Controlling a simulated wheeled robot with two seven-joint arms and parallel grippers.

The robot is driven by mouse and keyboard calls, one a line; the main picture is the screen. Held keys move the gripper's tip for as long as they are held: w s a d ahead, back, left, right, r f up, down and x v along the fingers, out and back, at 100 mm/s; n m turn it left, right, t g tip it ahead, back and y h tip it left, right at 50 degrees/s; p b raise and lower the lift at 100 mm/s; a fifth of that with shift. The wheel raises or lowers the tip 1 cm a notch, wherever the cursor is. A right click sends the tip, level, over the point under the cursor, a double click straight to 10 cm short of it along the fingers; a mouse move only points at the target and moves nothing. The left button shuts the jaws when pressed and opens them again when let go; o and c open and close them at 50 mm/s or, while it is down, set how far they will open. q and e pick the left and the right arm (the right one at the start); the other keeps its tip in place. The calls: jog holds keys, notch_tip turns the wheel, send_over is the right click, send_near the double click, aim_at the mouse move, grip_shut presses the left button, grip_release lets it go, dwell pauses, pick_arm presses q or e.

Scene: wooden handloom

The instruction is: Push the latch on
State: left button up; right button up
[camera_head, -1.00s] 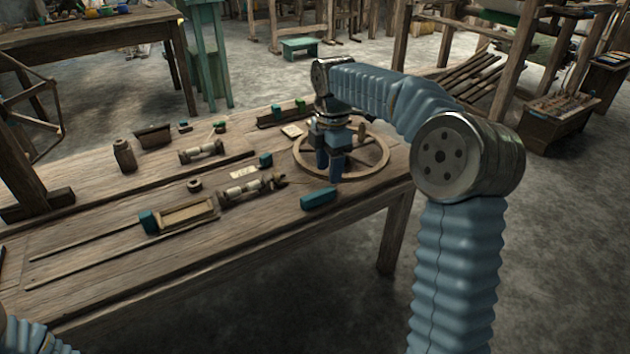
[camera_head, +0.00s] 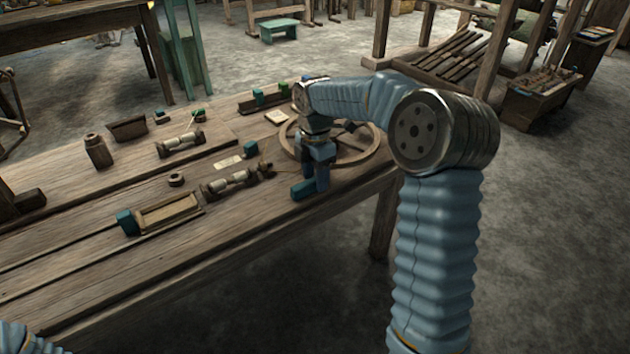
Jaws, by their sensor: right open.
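No part is clearly marked as the latch. A teal block (camera_head: 299,191) lies near the front edge of the wooden bench (camera_head: 222,232) and may be it. My right gripper (camera_head: 316,180) points down at this block, its fingers open. They hide part of the block's right end; I cannot tell whether they touch it. A wooden wheel (camera_head: 364,160) lies flat just behind the gripper, partly covered by it. Of my left arm only a blue sleeve shows at the lower left corner; its gripper is out of view.
To the left lie a wooden shuttle frame (camera_head: 168,214) with a teal end block (camera_head: 127,222), spools (camera_head: 228,184), a small ring (camera_head: 176,180) and a dark bottle (camera_head: 97,151). A small teal block (camera_head: 250,148) stands behind the spools. Bare bench lies along the front.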

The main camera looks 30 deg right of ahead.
jog(key=shift+f, duration=0.75)
grip_shut()
